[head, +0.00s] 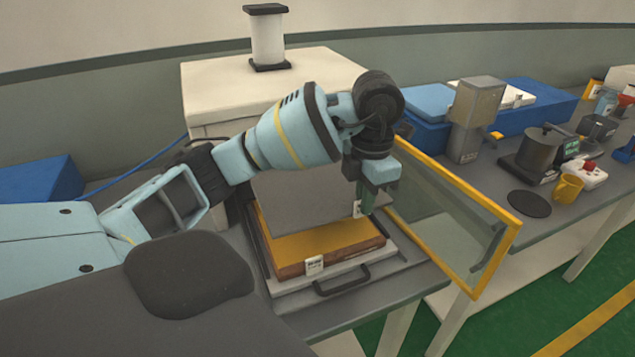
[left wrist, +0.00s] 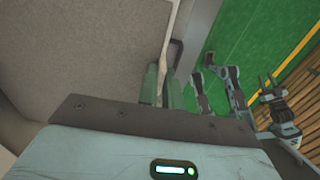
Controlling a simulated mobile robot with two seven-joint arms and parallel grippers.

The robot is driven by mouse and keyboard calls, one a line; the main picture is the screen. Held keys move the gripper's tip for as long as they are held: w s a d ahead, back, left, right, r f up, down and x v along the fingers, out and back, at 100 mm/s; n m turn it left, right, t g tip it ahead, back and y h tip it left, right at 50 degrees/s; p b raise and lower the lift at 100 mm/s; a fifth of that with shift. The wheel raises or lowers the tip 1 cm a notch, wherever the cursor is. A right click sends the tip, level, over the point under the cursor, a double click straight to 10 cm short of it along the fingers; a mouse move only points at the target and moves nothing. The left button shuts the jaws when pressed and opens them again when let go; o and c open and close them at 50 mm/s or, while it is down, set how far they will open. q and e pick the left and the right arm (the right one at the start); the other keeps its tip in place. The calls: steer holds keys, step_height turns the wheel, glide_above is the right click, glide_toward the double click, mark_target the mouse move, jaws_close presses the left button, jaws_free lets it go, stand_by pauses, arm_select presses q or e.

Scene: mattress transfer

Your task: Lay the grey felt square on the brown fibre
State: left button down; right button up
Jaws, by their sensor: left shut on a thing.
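The grey felt square (head: 300,203) stands steeply tilted over the brown fibre, with its lower part at the fibre's top. My left gripper (head: 368,200) is shut on the felt's right-hand edge; its fingers (left wrist: 161,88) show closed on a thin pale edge in the left wrist view. There the felt (left wrist: 80,45) fills the upper left as a broad grey sheet. The brown fibre (head: 335,243) is a thick slab with an orange-yellow top and a white label at its front, lying flat on a tray. The felt hides its back part. My right gripper cannot be made out.
The fibre's tray (head: 283,287) has a black handle (head: 342,280) in front. A yellow-framed clear door (head: 455,215) stands open to the right, close beside my left gripper. A white cabinet (head: 225,95) rises behind. Several items, including a yellow mug (head: 567,189), stand on the right bench.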

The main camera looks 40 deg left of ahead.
steer(key=shift+d, duration=0.1)
arm_select(q)
step_height(320, 180, down, 5)
steer(key=shift+s+r+b, duration=0.1)
steer(key=shift+s+b, duration=0.05)
steer(key=shift+b, duration=0.15)
steer(key=shift+f, duration=0.7)
arm_select(e)
steer(key=shift+s+f, duration=0.1)
steer(key=shift+f, duration=0.2)
arm_select(q)
steer(key=shift+f, duration=1.9)
arm_select(e)
steer(key=shift+f, duration=0.1)
arm_select(q)
steer(key=c, duration=1.6)
jaws_free()
steer(key=shift+o, duration=0.2)
arm_select(e)
steer(key=shift+s+f, duration=0.1)
steer(key=shift+s, duration=0.15)
